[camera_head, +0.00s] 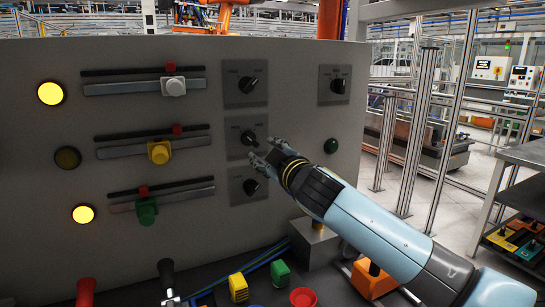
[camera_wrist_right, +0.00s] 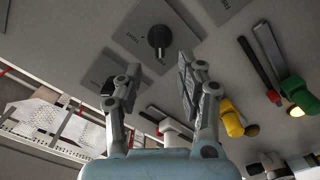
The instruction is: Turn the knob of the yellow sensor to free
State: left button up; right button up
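The panel has three slider rows. The yellow slider (camera_head: 159,152) marks the middle row, and the middle knob (camera_head: 248,138) sits on a dark square plate to its right. My right gripper (camera_head: 262,156) is just in front of the panel, at the lower right of this knob. In the right wrist view my right gripper (camera_wrist_right: 155,88) is open and empty, and the middle knob (camera_wrist_right: 159,40) shows beyond its fingertips, apart from them. My left gripper is not in view.
A knob sits above (camera_head: 247,84), another below (camera_head: 250,186), close to my fingers, and another at the upper right (camera_head: 336,85). White (camera_head: 174,86) and green (camera_head: 147,211) sliders flank the yellow one. A black lever (camera_head: 167,278) and small coloured blocks stand below the panel.

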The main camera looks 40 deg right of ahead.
jog(key=shift+v, duration=1.8)
